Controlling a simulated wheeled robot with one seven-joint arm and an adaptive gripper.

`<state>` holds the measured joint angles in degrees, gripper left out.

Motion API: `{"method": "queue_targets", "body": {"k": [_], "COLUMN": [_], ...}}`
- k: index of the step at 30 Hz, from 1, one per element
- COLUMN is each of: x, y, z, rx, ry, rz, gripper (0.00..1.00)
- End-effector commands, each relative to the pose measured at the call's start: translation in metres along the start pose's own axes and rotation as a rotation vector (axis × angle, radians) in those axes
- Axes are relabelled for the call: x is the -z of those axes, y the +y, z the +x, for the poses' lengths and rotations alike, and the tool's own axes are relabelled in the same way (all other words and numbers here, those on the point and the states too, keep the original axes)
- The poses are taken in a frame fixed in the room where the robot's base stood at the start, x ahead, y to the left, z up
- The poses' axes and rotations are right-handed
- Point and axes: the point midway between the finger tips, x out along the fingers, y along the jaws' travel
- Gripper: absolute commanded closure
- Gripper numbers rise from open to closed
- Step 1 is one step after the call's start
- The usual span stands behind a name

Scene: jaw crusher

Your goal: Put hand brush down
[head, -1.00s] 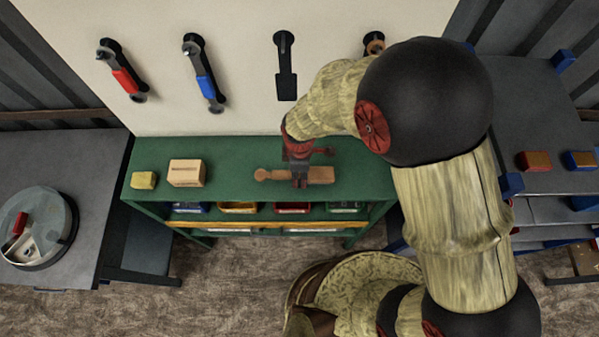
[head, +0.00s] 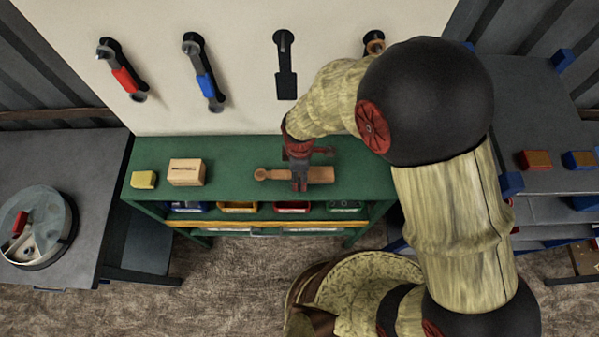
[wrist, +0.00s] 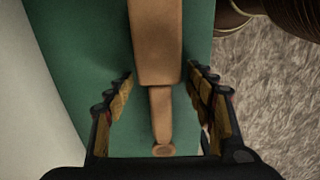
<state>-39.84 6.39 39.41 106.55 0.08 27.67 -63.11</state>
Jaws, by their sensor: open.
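The hand brush (head: 320,174) is a wooden brush with a thin handle, lying flat on the green bench top (head: 235,187). Its handle end points left in the head view. My gripper (head: 299,187) is just over the brush, around where the handle meets the block. In the wrist view the brush (wrist: 156,45) runs down the middle, its handle between the two spread fingers of my gripper (wrist: 165,105). There is a gap on both sides, so the fingers do not touch it. The bristles are hidden beneath the block.
A yellow block (head: 143,180) and a cardboard box (head: 186,172) stand left on the bench top. Coloured bins (head: 238,207) sit on the shelf below. The bench top between box and brush is clear.

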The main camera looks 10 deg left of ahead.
Motion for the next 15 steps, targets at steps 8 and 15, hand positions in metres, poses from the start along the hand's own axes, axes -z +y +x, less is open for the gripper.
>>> {"method": "queue_targets", "body": {"k": [8, 15], "x": [0.001, 0.001], "y": [0.002, 0.001], "z": [-0.043, -0.091], "rx": [-0.005, -0.004], "ry": [0.003, 0.002], "rz": [0.0, 0.0], "gripper": [0.45, 0.45]}}
